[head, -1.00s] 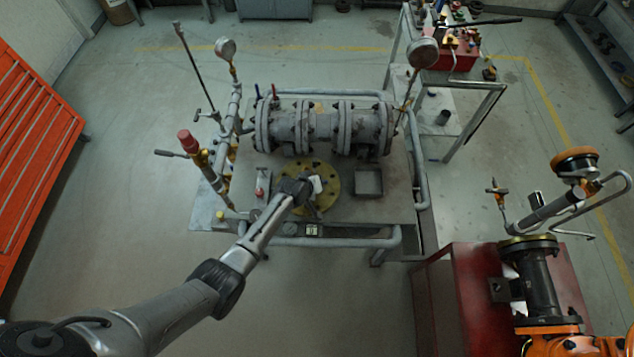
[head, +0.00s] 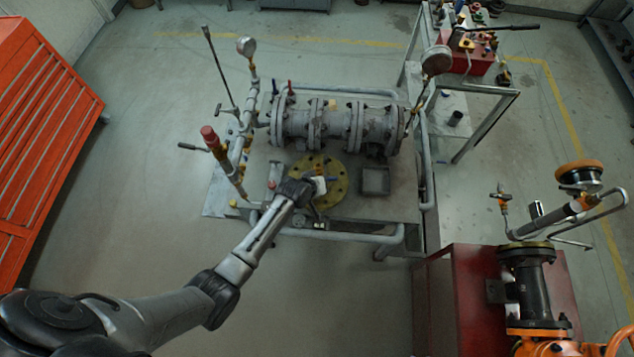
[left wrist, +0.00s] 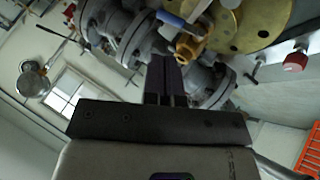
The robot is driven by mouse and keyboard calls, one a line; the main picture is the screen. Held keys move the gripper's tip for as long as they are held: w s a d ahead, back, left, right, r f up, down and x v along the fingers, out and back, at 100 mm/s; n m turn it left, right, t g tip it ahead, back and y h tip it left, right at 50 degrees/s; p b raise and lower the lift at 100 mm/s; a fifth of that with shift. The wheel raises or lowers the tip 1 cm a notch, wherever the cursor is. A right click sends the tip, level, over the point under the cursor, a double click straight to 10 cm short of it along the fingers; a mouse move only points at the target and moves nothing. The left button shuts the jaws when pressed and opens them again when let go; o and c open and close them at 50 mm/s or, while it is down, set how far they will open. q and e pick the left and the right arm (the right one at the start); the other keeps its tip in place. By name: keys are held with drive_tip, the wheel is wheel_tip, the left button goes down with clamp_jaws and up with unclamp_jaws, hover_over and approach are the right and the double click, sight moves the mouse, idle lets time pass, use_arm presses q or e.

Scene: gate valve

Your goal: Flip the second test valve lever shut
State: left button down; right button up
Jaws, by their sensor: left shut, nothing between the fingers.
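The grey flanged gate valve (head: 335,125) lies across the bench. My left gripper (head: 317,187) is over the yellow flange at the bench front, apart from both levers. In the left wrist view its fingers (left wrist: 165,80) are shut and empty. Beyond them is a brass fitting (left wrist: 190,45) with a blue handle (left wrist: 172,20), in front of the grey flanges. Contact is not clear. My right gripper is not seen.
The yellow round flange (head: 335,195) and a square tray (head: 375,181) lie on the bench front. A pipe riser with a red cap (head: 209,135) and a gauge (head: 246,46) stands left; another gauge (head: 437,60) stands right. A red stand (head: 447,300) is at lower right.

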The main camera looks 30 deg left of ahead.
use_arm(q)
drive_tip(key=r, duration=0.1)
drive_tip(key=s+r, duration=0.2)
drive_tip(key=shift+s+d+r, duration=0.2)
drive_tip(key=shift+s+r, duration=0.05)
drive_tip(key=shift+r, duration=0.05)
idle(0.3)
idle(0.3)
